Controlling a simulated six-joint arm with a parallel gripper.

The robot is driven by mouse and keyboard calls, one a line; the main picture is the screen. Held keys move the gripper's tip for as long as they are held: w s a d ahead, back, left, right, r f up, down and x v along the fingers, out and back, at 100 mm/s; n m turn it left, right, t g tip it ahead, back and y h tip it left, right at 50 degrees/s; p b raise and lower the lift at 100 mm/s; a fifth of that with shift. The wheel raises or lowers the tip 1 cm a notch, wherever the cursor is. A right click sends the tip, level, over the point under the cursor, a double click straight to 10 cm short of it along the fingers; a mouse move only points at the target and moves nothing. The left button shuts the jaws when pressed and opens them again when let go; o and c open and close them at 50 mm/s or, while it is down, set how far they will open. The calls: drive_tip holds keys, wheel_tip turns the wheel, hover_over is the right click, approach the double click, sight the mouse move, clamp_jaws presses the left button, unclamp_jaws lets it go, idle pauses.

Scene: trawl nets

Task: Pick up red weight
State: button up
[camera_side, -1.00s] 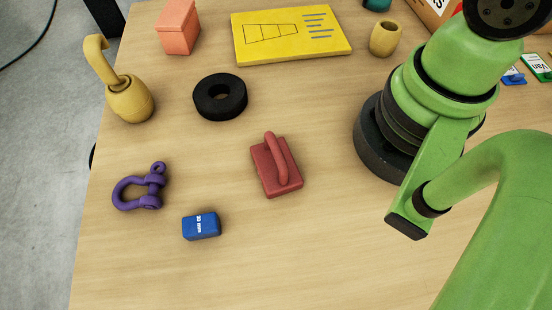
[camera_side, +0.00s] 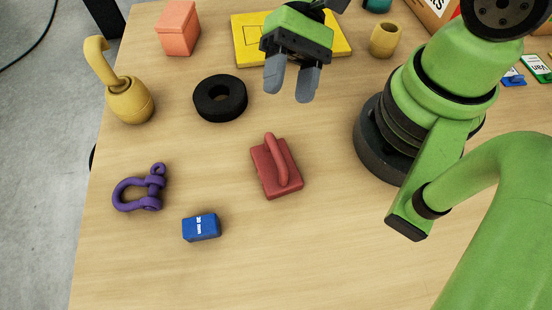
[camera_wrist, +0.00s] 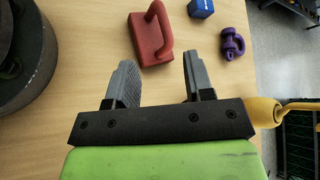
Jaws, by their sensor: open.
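The red weight (camera_side: 267,170) is a flat block with a looped handle on top, lying on the wooden table in the middle of the side view. It also shows in the wrist view (camera_wrist: 146,38), beyond my fingertips. My gripper (camera_side: 292,92) is open and empty, with its two grey fingers pointing down. In the side view it appears above and behind the red weight, clear of it. In the wrist view the gripper (camera_wrist: 160,60) has its fingers spread, and the weight shows between and past them.
A black ring (camera_side: 220,98), a blue block (camera_side: 201,227) and a purple shackle (camera_side: 139,188) lie left of the weight. A yellow weight (camera_side: 129,101) with a hook, an orange box (camera_side: 178,29) and a yellow cup (camera_side: 385,39) stand further off. The table in front is clear.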

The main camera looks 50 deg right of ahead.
sight(276, 144)
drive_tip(key=x, duration=0.3)
drive_tip(key=shift+a, duration=0.1)
drive_tip(key=shift+a+r+x, duration=0.1)
drive_tip(key=shift+x, duration=1.25)
drive_tip(key=shift+a+r+x, duration=0.1)
drive_tip(key=shift+x, duration=1.2)
drive_tip(key=shift+w, duration=0.15)
clamp_jaws()
